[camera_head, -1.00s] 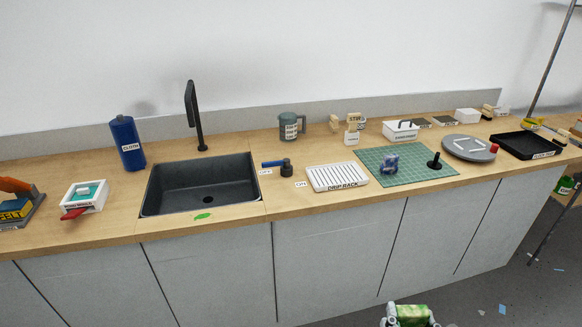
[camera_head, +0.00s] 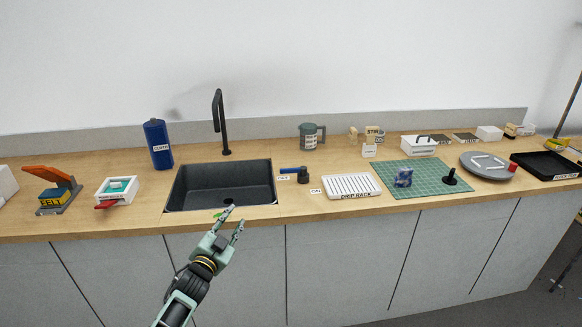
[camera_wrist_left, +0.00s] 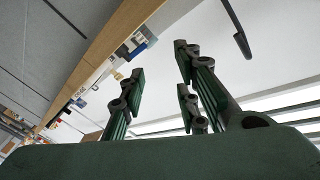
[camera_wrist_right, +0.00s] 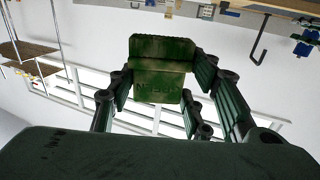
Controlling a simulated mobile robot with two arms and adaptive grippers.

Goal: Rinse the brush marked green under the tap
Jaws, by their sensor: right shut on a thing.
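The black sink (camera_head: 220,187) is set into the counter, with a black tap (camera_head: 219,122) upright behind it. A blue-handled lever (camera_head: 296,172) is right of the sink, its handle pointing left toward the upper of two small labels. My left gripper (camera_head: 235,219) is open and empty at the sink's front edge. It shows in the left wrist view (camera_wrist_left: 158,62) with nothing between its fingers.
A drip rack (camera_head: 351,187) and a green mat (camera_head: 428,179) lie right of the lever. The sink looks empty.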

